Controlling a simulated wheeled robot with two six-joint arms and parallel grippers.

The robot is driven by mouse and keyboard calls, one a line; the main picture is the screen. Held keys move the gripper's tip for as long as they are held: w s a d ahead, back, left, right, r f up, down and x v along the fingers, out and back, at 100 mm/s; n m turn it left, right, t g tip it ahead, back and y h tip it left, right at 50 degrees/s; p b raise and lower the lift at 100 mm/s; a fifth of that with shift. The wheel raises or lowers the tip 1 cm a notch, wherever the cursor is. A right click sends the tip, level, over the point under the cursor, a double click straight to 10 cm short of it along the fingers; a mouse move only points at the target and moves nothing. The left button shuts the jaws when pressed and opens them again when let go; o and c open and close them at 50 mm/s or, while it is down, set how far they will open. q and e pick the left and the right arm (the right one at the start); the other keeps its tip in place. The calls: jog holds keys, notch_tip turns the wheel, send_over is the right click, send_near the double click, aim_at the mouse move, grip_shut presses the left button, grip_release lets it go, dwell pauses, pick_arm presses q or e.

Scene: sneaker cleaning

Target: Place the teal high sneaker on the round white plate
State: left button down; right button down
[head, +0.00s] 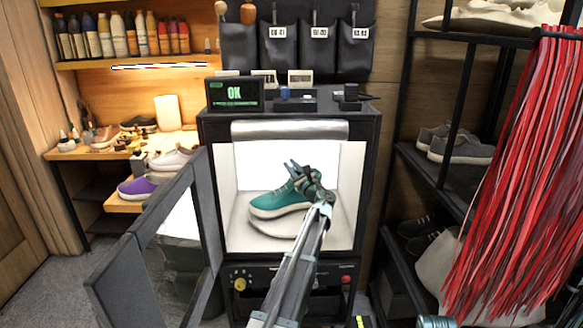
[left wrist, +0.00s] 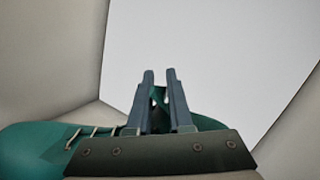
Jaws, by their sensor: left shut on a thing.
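The teal high sneaker (head: 275,200) is inside the lit white booth, toe to the left, roughly level. My left gripper (head: 299,175) is shut on its upper near the heel end. In the left wrist view the teal sneaker (left wrist: 40,150) spreads along the bottom left, with its laces showing, and teal material also shows around the gripper fingers (left wrist: 159,88). The round white plate (head: 285,232) lies on the booth floor under the sneaker, partly hidden by it and my arm. I cannot tell whether the sole touches the plate.
The booth door (head: 165,240) stands open to the left. The booth's side walls and top edge (head: 290,130) enclose the sneaker closely. Red hanging strips (head: 525,170) and a shoe rack (head: 455,175) stand to the right. A shelf with shoes, including a purple one (head: 138,187), is at left.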

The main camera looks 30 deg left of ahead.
pick_arm(q)
jog(key=c, duration=0.7)
grip_release()
jog(key=shift+c, duration=0.2)
jog(key=shift+s+d, duration=0.1)
jog(key=b+v, duration=0.2)
jog(key=v, duration=1.1)
jog(key=shift+s+d, duration=0.15)
jog(key=shift+d, duration=0.1)
jog(key=shift+f, duration=0.1)
